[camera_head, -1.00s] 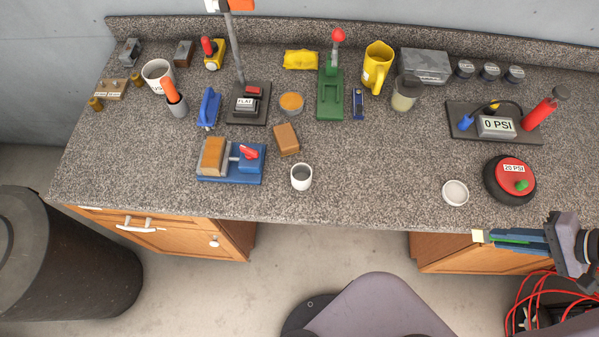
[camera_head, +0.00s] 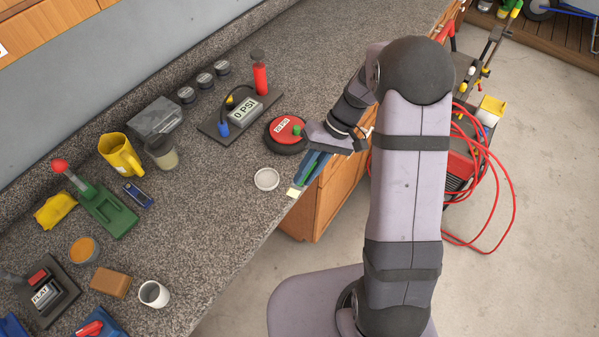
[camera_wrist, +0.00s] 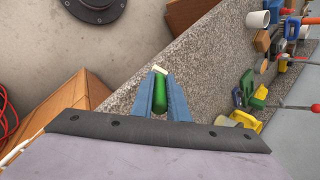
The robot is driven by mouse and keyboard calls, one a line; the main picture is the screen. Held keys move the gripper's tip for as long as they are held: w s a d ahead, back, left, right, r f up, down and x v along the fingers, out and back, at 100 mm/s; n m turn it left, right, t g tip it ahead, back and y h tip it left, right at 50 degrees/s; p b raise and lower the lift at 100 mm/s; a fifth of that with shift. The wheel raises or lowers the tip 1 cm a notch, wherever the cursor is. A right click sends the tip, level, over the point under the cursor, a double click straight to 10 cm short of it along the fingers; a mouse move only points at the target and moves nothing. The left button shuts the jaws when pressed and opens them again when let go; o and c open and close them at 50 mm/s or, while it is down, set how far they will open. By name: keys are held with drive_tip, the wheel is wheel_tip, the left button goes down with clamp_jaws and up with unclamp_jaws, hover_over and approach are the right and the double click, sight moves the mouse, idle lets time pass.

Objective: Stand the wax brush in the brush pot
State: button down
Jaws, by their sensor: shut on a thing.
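The pale tip also shows in the head view (camera_head: 293,193), beside the counter edge and near the small white dish (camera_head: 266,179). A small white open cup (camera_head: 154,294), likely the brush pot, stands upright near the front edge at lower left, well away from my gripper. It looks empty. It also shows in the wrist view (camera_wrist: 258,19).
The front counter strip between dish and cup is clear.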

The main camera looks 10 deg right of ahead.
drive_tip(key=s+a+r+n+g+h+p, duration=0.15)
drive_tip(key=s+a+n, duration=0.35)
drive_tip(key=a, duration=0.5)
drive_tip(key=s+a+r+n+h, duration=0.25)
drive_tip(key=s+a, duration=0.35)
drive_tip(key=a, duration=0.4)
drive_tip(key=s+a+r+n+g+h+p, duration=0.1)
drive_tip(key=s+a+n, duration=0.4)
drive_tip(key=a, duration=0.5)
drive_tip(key=s+a+r+n+t+h, duration=0.1)
drive_tip(key=s+a+r+n, duration=0.2)
drive_tip(key=s, duration=0.4)
drive_tip(key=s+a+r+n+t+h, duration=0.1)
drive_tip(key=s+a+n, duration=0.1)
drive_tip(key=s+a, duration=0.35)
drive_tip(key=w+a+r+m+t+y, duration=0.1)
drive_tip(key=w+r+m+t, duration=0.1)
drive_tip(key=w+m, duration=0.3)
drive_tip(key=shift+w+r+t, duration=0.2)
drive_tip(key=shift+w+t, duration=0.15)
drive_tip(key=shift+w, duration=0.4)
drive_tip(key=shift+a, duration=0.1)
drive_tip(key=shift+f, duration=0.2)
wheel_tip(320, 180, down, 11)
drive_tip(key=b, duration=0.8)
drive_tip(key=shift+r, duration=0.15)
